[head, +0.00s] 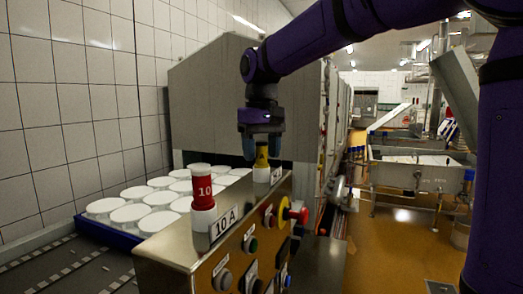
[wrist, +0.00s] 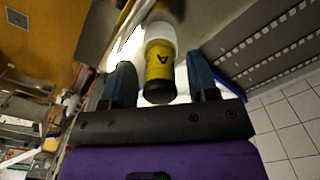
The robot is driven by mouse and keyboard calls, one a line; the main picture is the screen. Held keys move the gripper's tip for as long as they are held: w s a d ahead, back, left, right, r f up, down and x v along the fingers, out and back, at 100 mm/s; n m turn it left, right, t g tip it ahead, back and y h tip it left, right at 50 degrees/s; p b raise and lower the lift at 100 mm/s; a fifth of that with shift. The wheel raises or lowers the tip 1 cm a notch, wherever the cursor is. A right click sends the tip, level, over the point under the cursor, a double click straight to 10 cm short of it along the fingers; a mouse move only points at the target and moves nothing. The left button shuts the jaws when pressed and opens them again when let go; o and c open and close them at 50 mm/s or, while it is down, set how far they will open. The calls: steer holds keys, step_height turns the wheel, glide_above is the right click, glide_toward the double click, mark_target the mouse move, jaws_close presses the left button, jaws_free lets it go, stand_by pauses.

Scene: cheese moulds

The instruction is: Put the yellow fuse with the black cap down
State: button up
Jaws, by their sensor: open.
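The yellow fuse (head: 262,160) stands upright in a white base (head: 261,175) on top of the metal control box (head: 170,246), towards its far end. In the wrist view the yellow fuse (wrist: 159,66) shows its black end towards me, with the white part beyond it. My gripper (head: 262,150) is above the box, pointing down, its fingers on either side of the fuse. In the wrist view the fingers of my gripper (wrist: 161,72) are spread, with a gap on each side of the fuse. The fuse's top is partly hidden in the head view.
A red fuse (head: 203,191) marked 10 stands in a white base nearer on the same box, by a "10 A" label (head: 224,222). A red emergency knob (head: 298,214) juts from the box's right side. White-lidded moulds (head: 128,214) fill a blue tray (head: 95,229) at left.

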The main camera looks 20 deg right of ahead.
step_height(320, 180, up, 12)
stand_by(0.5)
steer(key=s+d+f+t, duration=0.2)
steer(key=s+d+f, duration=0.1)
steer(key=s+f, duration=0.7)
steer(key=s+d+f+m+t, duration=0.1)
steer(key=s+d+f+t, duration=0.2)
steer(key=s+f, duration=0.6)
steer(key=shift+s+d+f, duration=0.35)
steer(key=shift+s+d, duration=0.1)
steer(key=shift+s, duration=2.05)
